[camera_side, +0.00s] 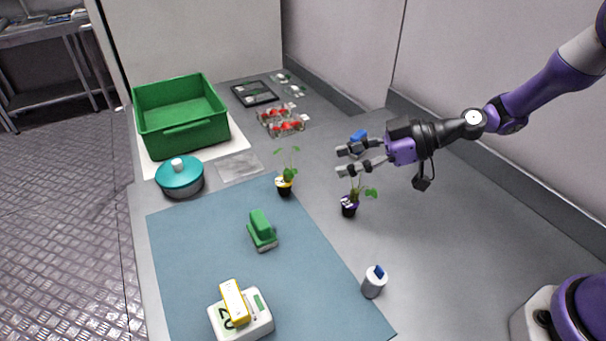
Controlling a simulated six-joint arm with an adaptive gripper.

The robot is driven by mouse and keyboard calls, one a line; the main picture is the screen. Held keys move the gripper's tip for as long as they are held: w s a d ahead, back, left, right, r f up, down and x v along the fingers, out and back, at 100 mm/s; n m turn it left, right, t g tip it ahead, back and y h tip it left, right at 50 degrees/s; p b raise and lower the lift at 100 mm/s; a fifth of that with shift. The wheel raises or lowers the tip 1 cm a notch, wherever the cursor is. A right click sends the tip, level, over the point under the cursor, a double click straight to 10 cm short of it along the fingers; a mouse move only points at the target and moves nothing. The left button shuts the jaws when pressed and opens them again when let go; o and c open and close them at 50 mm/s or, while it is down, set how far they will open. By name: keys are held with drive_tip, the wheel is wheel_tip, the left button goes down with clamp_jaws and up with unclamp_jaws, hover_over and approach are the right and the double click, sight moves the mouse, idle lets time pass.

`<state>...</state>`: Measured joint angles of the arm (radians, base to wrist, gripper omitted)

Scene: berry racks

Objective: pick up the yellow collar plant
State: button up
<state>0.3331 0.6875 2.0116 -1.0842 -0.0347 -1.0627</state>
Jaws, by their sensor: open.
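The yellow collar plant (285,182) stands upright in a small dark pot with a yellow collar, at the back right corner of the blue mat. Its green leaves rise above the pot. A second plant (349,207) with a purple collar stands to its right on the grey table. My gripper (340,161) is open, with its fingers pointing left. In the picture it lies right of the yellow collar plant and just above the purple collar plant, whose leaves overlap the lower finger. I cannot tell whether they touch. Nothing shows between the fingers.
A green crate (185,138) and a teal lidded pot (180,177) stand at the back left. Berry punnets (286,127) lie behind the plants. A green brush-like block (262,231), a scale (243,322) with a yellow object, and a grey cup (374,284) stand nearer. The mat's middle is mostly clear.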

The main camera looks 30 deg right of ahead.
sight(289, 170)
drive_tip(key=x, duration=0.4)
drive_tip(key=shift+w+a+f, duration=0.15)
drive_tip(key=shift+w+a, duration=0.05)
drive_tip(key=shift+w, duration=0.05)
drive_tip(key=x, duration=0.6)
drive_tip(key=shift+w+r, duration=0.2)
drive_tip(key=shift+r, duration=0.1)
clamp_jaws()
